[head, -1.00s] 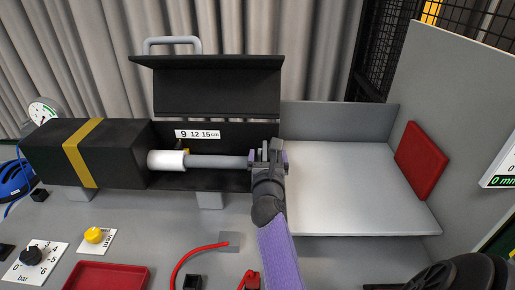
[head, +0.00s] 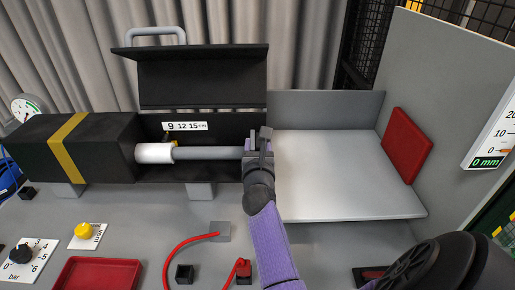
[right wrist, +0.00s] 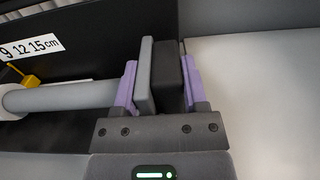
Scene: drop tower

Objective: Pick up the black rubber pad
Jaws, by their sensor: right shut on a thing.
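The black rubber pad (right wrist: 167,80) shows in the right wrist view as a thick dark block standing upright between the purple fingers. A grey plate (right wrist: 147,75) stands upright beside it, also between the fingers. My right gripper (head: 258,146) is shut on the pad at the right end of the grey rod (head: 205,153); it also shows in the right wrist view (right wrist: 160,88). I cannot tell whether the grey plate is squeezed along with the pad. In the head view the gripper mostly hides the pad. My left gripper is not in view.
A black housing (head: 100,145) with a raised lid (head: 195,80) surrounds the rod at left. A red tray (head: 95,275) and red hose (head: 180,250) lie in front.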

